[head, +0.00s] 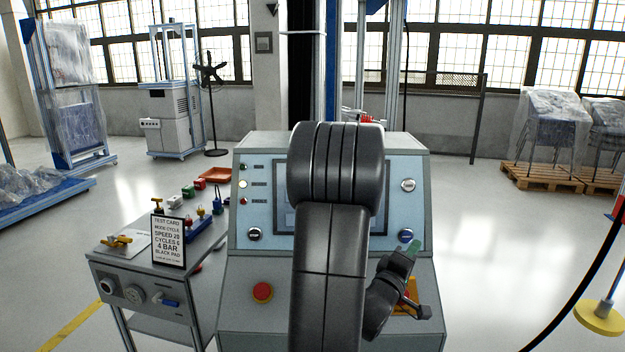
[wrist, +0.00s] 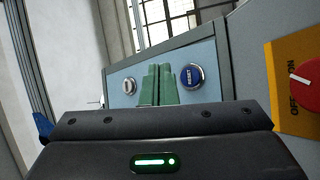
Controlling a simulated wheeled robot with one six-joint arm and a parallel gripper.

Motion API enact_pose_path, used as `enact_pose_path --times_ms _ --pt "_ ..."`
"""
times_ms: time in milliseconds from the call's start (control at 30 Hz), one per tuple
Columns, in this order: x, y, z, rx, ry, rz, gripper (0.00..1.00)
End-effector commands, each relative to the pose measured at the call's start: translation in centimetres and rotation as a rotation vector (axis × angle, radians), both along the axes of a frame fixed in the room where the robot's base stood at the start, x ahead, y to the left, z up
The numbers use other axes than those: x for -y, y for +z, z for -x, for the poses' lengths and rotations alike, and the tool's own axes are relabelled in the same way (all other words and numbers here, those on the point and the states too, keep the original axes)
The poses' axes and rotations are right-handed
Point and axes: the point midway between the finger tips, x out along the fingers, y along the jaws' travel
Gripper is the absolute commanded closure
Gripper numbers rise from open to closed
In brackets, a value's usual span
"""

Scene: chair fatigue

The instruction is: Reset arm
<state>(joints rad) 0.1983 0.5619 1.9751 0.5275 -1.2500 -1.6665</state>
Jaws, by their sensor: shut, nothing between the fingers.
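My arm reaches up in front of a grey control console (head: 245,200) with a light blue panel. My gripper (head: 413,247) is at the panel's lower right in the head view, its green fingers closed together and empty. In the wrist view my gripper (wrist: 158,72) points at the panel, fingertips just left of the blue RESET button (wrist: 192,76). The blue button also shows in the head view (head: 405,233), just above and left of the fingertips. I cannot tell whether they touch the panel. My arm hides much of the console's screen (head: 283,205).
A yellow plate with a red ON/OFF knob (wrist: 303,75) is right of my gripper. A red stop button (head: 262,291) is on the console's lower front. A side table (head: 130,270) at left holds a test card (head: 168,240) and small parts. Open floor lies right.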

Motion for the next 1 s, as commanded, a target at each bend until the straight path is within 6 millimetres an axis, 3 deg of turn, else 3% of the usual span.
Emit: enact_pose_path --times_ms 133,367,767,1000 --pt "-0.1 0.4 2.1 0.002 -0.001 0.0 1.0" --pt "-0.1 0.8 3.6 0.001 0.0 0.001 1.0" --pt "-0.2 0.8 3.6 0.001 0.0 0.001 1.0" --pt "-0.1 0.5 2.3 0.0 0.0 0.0 1.0"
